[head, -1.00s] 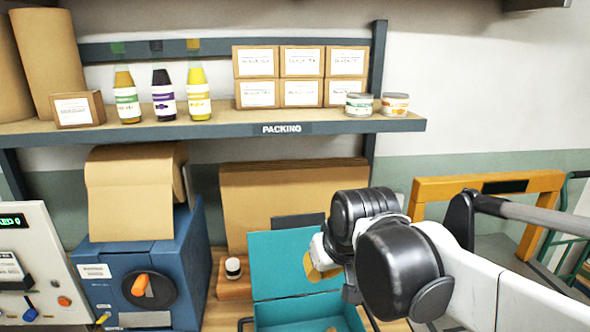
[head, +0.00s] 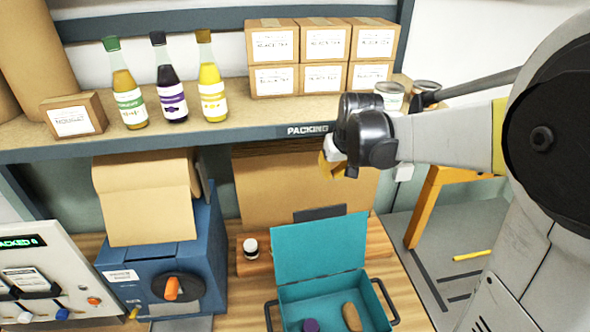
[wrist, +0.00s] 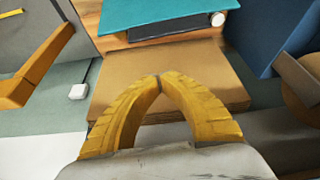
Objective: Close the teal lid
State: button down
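The teal lid (head: 320,248) stands open, roughly upright, at the back of the teal box (head: 335,287) on the wooden bench. A purple item (head: 311,325) and a brown item (head: 351,317) lie in the box. The lid also shows at the top of the wrist view (wrist: 165,14). My gripper (head: 328,168), with yellow fingers, is above the lid, in front of the shelf edge, and touches neither lid nor box. In the wrist view its fingertips (wrist: 161,78) meet with nothing between them.
The shelf (head: 230,140) with bottles (head: 170,95) and cartons (head: 322,62) is close to my gripper. Flat cardboard (head: 262,190) stands behind the lid. A small jar (head: 250,247) and a blue machine (head: 150,270) are left of the box.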

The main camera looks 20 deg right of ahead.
notch_tip(320, 180, down, 11)
jog(key=w, duration=0.1)
jog(key=shift+w+b, duration=0.3)
jog(key=shift+w, duration=0.05)
jog(key=shift+s+d, duration=0.1)
dwell(0.4)
